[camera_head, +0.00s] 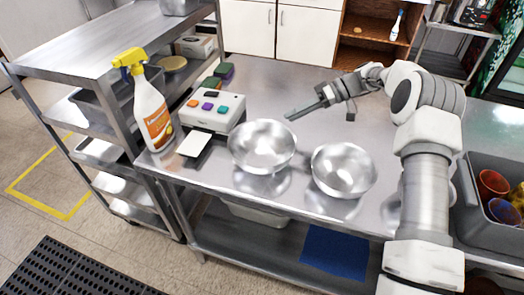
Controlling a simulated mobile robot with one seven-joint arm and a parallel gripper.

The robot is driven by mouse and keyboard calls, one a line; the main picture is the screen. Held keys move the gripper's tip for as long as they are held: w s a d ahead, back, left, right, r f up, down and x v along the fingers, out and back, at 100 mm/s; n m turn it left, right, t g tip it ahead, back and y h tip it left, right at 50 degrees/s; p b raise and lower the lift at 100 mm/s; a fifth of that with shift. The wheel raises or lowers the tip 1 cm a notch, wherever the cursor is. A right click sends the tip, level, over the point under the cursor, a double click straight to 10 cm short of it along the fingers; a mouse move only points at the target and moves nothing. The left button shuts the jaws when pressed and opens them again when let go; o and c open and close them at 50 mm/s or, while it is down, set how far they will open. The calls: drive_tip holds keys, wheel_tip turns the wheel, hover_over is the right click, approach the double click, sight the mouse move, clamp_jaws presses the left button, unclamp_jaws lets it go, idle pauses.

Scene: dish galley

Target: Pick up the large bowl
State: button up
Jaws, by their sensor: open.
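Two shiny metal bowls stand upright side by side near the front edge of the steel table (285,78). The left bowl (262,147) looks slightly larger than the right bowl (343,170). Both look empty. My gripper (290,116) is open and empty. It is above the table, behind and to the right of the left bowl, apart from both bowls, with its fingers pointing left.
A yellow-topped spray bottle (150,110), a white box with coloured buttons (211,112) and a white card (194,144) are left of the bowls. A grey bin with cups (485,240) is at right. The table's back middle is clear.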

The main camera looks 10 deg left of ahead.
sight(272, 124)
drive_tip(key=shift+x, duration=3.1)
drive_tip(key=shift+w+a+r, duration=0.1)
drive_tip(key=shift+w+r, duration=0.05)
drive_tip(key=shift+w, duration=0.05)
drive_tip(key=shift+c, duration=0.3)
clamp_jaws()
